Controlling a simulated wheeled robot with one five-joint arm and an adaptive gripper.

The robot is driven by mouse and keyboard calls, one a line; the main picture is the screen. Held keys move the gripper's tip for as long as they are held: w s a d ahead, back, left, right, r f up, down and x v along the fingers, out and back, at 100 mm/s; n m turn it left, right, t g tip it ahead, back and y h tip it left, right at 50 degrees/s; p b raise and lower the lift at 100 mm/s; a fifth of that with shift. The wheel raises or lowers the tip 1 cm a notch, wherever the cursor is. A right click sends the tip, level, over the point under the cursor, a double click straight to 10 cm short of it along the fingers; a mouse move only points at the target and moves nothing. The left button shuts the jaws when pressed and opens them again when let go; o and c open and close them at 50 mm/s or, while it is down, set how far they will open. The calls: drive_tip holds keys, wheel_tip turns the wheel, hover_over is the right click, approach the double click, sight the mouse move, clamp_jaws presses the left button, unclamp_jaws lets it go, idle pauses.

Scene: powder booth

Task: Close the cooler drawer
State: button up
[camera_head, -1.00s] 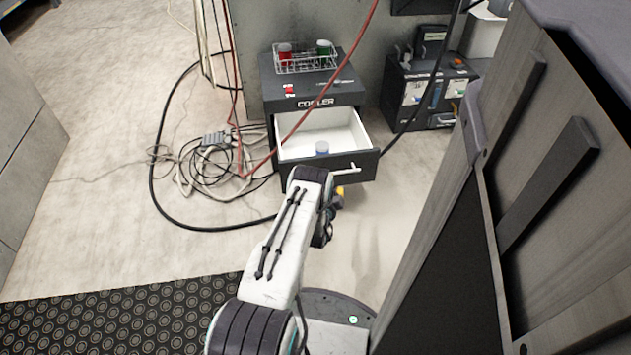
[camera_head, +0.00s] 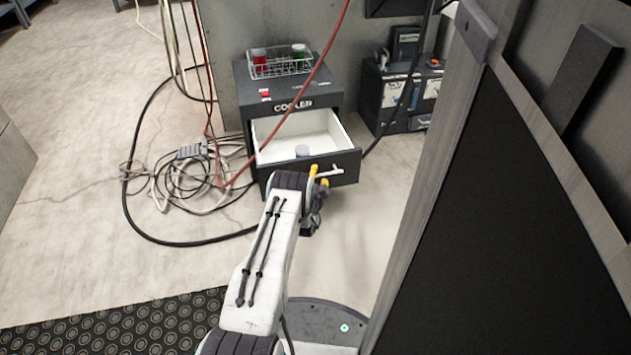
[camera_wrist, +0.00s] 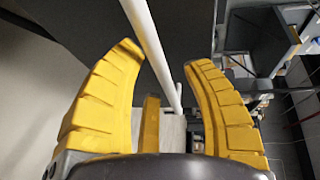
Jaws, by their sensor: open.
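The dark cooler (camera_head: 290,95) stands against the wall in the head view, with its drawer (camera_head: 310,170) pulled out. A small light-capped container (camera_head: 302,152) sits inside the drawer near its front. The white bar handle (camera_head: 330,171) is on the drawer front. My gripper (camera_head: 320,177) is at the drawer front by the handle, partly hidden behind my arm. In the wrist view my yellow gripper fingers (camera_wrist: 165,60) are spread apart, and the white handle (camera_wrist: 150,45) runs between them. I cannot tell whether they touch it.
A wire rack (camera_head: 280,65) with red and green jars stands on the cooler. A red hose (camera_head: 318,65) hangs in front of it. Tangled cables (camera_head: 190,165) lie on the floor to the left. A large dark panel (camera_head: 490,190) fills the right side.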

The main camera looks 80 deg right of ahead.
drive_tip(key=shift+d, duration=0.25)
drive_tip(key=shift+c, duration=0.2)
clamp_jaws()
idle(0.3)
